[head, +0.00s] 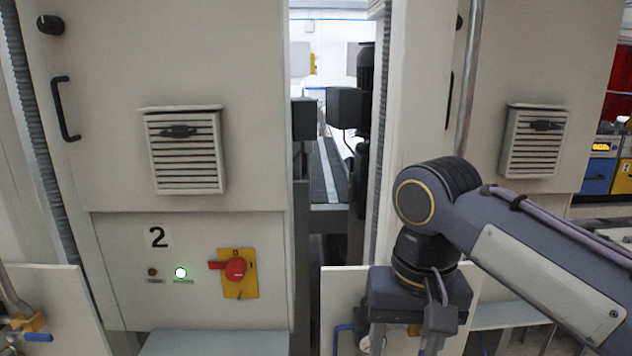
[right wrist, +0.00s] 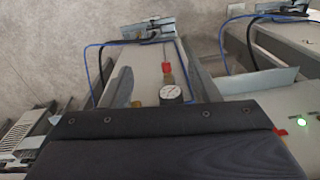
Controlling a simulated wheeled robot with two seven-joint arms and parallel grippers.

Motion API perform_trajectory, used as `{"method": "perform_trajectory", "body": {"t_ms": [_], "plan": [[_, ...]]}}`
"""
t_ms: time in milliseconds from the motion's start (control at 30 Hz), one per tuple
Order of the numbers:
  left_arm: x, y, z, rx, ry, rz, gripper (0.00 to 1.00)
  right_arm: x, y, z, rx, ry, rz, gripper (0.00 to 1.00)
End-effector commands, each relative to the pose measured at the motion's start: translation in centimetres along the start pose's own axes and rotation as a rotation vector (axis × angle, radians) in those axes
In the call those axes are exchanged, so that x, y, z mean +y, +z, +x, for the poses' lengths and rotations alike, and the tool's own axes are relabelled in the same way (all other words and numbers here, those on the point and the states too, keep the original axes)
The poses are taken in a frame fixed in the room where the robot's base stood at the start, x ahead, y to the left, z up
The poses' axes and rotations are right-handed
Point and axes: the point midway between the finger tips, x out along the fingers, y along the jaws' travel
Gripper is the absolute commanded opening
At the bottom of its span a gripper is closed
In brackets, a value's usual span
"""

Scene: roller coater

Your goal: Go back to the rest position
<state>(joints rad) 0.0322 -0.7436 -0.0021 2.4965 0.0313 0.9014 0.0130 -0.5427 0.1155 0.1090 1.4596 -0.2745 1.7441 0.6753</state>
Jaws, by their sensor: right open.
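My right arm enters the head view from the right, and my right gripper (head: 404,342) hangs from it, pointing down at the bottom edge. Its fingers are apart with nothing visible between them; their tips are cut off by the frame. In the right wrist view a pressure gauge (right wrist: 171,94) and a red-handled valve (right wrist: 166,68) show beyond the dark edge of my wrist. I cannot tell how far they are from the gripper. My left gripper is not in view.
Cabinet 2 (head: 110,240) stands at left with a vent (head: 186,150), a red rotary switch (head: 235,268) on a yellow plate and a lit lamp (head: 180,272). Another vented cabinet (head: 590,60) stands behind my right arm. A narrow gap with rollers lies between them.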

Motion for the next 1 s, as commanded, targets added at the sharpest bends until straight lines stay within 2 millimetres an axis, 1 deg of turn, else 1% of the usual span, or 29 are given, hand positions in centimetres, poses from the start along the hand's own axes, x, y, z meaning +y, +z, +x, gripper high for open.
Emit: {"method": "perform_trajectory", "body": {"t_ms": [33, 267, 367, 467, 567, 667, 700, 800, 900, 1000], "plan": [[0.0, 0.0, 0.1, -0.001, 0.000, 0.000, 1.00, 0.6, 0.1, 0.4, 0.002, -0.010, 0.004, 0.55], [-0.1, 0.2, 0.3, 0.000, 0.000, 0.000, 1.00, 3.0, 1.1, 2.4, 0.032, -0.076, -0.005, 0.55], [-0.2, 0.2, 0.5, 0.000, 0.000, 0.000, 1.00, 4.5, 1.9, 3.8, 0.056, -0.117, -0.005, 0.55], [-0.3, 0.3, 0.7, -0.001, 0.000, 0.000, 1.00, 6.1, 3.0, 5.6, 0.091, -0.164, -0.002, 0.55], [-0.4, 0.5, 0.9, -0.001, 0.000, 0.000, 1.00, 7.7, 4.5, 7.9, 0.142, -0.218, 0.006, 0.55], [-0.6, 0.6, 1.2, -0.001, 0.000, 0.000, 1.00, 9.2, 6.5, 10.9, 0.218, -0.274, 0.026, 0.55], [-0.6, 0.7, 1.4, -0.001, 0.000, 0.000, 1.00, 9.7, 7.4, 12.3, 0.254, -0.294, 0.037, 0.55], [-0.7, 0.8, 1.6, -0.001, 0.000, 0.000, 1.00, 10.4, 9.2, 15.4, 0.346, -0.327, 0.063, 0.55], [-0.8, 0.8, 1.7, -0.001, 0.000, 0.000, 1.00, 10.6, 10.2, 17.5, 0.411, -0.340, 0.082, 0.55], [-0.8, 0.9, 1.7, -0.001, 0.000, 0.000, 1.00, 10.6, 10.7, 18.5, 0.444, -0.343, 0.090, 0.55]]}}
